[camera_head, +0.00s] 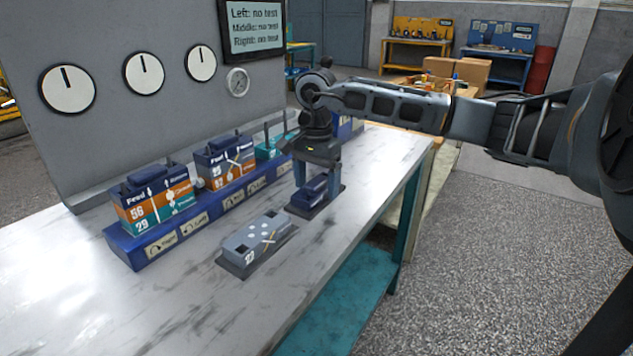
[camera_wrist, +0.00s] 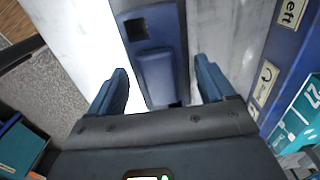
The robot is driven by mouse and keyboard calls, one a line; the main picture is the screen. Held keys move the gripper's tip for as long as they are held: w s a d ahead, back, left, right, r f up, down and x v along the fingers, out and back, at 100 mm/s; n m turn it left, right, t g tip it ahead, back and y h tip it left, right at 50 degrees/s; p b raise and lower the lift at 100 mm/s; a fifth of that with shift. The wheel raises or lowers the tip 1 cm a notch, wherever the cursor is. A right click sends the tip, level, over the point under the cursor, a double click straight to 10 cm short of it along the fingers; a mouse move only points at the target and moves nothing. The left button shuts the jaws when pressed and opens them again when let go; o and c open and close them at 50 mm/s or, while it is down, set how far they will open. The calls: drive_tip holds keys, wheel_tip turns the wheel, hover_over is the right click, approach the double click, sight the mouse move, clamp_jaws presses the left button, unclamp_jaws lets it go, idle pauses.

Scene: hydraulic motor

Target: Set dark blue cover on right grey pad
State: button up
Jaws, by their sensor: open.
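The dark blue cover (camera_head: 311,191) sits on the right grey pad (camera_head: 303,214) near the table's front edge, and it looks flat. My gripper (camera_head: 317,190) is down over it, pointing at the table, with one finger on each side. In the wrist view the cover (camera_wrist: 157,60) lies between the two open fingers of my gripper (camera_wrist: 163,88). Gaps show between the fingers and the cover. Its near end is hidden by the gripper body.
A grey cover (camera_head: 256,236) lies on another pad (camera_head: 232,266) to the left. The table's front left is clear.

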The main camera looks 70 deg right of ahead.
sight(316, 181)
drive_tip(key=shift+r, duration=3.9)
